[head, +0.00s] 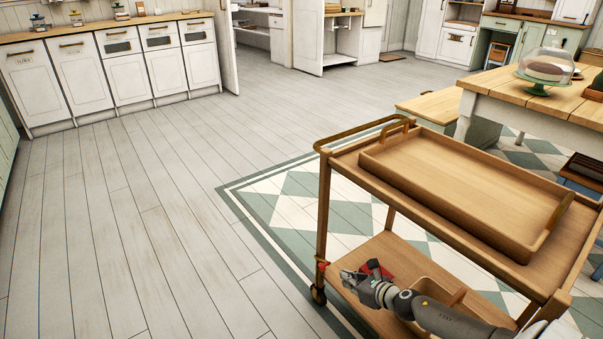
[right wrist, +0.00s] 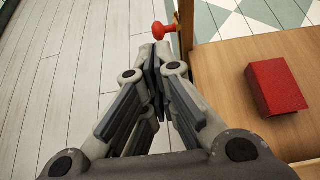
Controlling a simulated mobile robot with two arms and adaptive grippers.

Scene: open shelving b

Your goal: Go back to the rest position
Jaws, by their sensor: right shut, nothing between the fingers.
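My right gripper (head: 352,278) reaches in from the lower right of the head view, beside the wooden trolley (head: 420,170) at its lower shelf. In the right wrist view the fingertips (right wrist: 157,65) meet with nothing between them. A small red knob-like thing (right wrist: 163,31) is just beyond the fingertips, by the trolley's post. It also shows in the head view (head: 322,265); I cannot tell whether it is attached. My left gripper is not in view.
A red box (right wrist: 276,88) lies on the trolley's lower shelf (right wrist: 222,95). A wooden tray (head: 450,195) rests on top of the trolley. A table (head: 480,95) with a glass-domed cake stand (head: 545,68) is behind it. The floor to the left is clear, up to white cabinets (head: 80,80).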

